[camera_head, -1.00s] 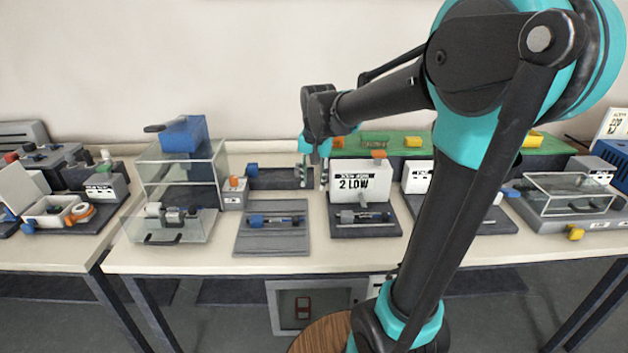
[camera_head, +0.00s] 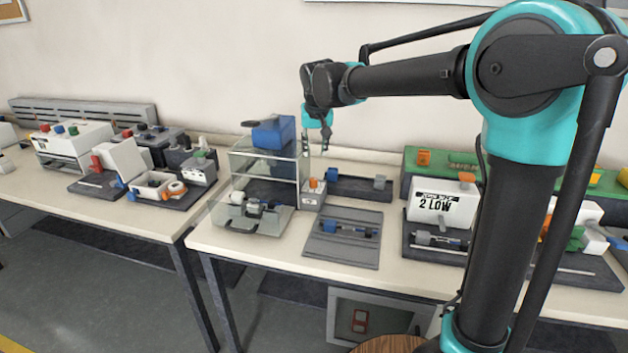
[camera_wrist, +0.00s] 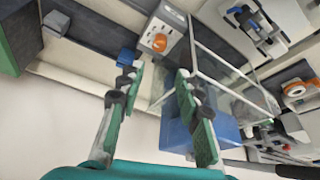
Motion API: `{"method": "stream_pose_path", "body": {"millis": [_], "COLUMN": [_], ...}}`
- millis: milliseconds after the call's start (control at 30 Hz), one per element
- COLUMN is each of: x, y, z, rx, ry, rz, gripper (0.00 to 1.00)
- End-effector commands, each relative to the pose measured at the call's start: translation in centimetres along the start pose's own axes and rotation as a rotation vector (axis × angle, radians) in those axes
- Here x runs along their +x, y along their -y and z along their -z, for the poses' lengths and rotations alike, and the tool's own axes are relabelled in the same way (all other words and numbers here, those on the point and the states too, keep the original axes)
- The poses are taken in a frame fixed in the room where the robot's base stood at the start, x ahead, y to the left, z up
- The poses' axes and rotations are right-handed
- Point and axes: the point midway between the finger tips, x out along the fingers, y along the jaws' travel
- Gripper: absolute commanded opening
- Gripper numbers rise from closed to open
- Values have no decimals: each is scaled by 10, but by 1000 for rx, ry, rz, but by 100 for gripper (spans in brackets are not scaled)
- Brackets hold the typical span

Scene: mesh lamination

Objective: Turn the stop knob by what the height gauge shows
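I cannot tell which knob is the stop knob. My gripper (camera_head: 318,145) points down above the back of the bench, beside the clear case; its fingers are apart and empty in the wrist view (camera_wrist: 160,82).
A clear case (camera_head: 240,178) with a blue block on top stands close to my gripper. A small grey box with an orange button (camera_head: 313,195) is beside it. A grey plate (camera_head: 343,250) holds a blue-grey roller. A second bench at left carries several devices.

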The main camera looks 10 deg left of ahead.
Motion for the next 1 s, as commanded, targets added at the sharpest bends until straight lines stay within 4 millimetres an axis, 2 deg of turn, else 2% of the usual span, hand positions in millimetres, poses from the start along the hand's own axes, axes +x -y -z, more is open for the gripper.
{"method": "stream_pose_path", "body": {"millis": [600,800,1000], "x": [120,147,158], "y": [-1,-1,-1], "z": [0,0,-1], "rx": [3,2,2], "ry": [0,0,1], "rz": [-1,0,0], "gripper": [35,35,35]}}
